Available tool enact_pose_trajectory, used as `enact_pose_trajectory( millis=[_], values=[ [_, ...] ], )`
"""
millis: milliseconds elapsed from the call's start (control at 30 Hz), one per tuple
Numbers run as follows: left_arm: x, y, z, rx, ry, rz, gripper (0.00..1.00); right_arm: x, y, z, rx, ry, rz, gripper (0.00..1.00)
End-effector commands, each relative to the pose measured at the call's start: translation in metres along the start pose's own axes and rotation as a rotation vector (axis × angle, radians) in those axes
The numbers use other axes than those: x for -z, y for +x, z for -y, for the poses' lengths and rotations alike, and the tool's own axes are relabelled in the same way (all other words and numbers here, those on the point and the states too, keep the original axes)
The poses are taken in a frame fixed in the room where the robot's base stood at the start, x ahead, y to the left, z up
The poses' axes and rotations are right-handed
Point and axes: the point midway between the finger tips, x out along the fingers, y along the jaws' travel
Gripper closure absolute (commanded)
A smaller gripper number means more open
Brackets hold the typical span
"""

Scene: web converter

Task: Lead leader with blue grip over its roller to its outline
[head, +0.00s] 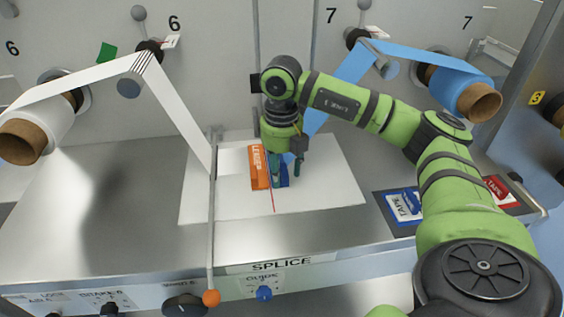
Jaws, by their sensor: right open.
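A dark blue piece, seemingly the blue grip (284,182), lies on the board. My right gripper (286,172) is open and points down, its fingers at this piece. I cannot tell whether they touch it. An orange lettered block (260,168) lies just left of it. I cannot make out an outline; a thin red line (273,201) shows. My left gripper is out of view.
A white web (175,110) runs from the left roll over its roller to the board. A thin bar with an orange knob (211,298) crosses the board's left side. Blue (402,204) and red (500,190) tape packs lie at right. The metal table at left is clear.

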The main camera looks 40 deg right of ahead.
Motion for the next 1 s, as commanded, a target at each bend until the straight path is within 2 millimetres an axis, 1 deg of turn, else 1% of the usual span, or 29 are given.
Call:
enact_pose_trajectory(
  millis=[67, 167, 400, 533, 800, 1000],
  values=[
    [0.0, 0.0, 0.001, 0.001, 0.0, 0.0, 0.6, -0.001, -0.005, 0.0, -0.001, 0.001, 0.002, 0.48],
    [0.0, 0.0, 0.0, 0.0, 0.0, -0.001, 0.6, -0.001, -0.019, -0.001, -0.004, 0.001, 0.004, 0.48],
    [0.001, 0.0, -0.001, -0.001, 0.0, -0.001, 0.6, -0.001, -0.072, -0.001, -0.004, 0.001, 0.005, 0.48],
    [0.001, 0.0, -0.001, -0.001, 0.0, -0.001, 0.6, -0.001, -0.096, -0.001, -0.004, 0.001, 0.006, 0.48],
    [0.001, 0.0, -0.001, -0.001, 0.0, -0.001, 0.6, 0.0, -0.116, -0.001, -0.001, -0.001, 0.002, 0.48],
    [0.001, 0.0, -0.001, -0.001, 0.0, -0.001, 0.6, 0.0, -0.12, 0.0, -0.001, 0.0, -0.001, 0.48]
  ],
)
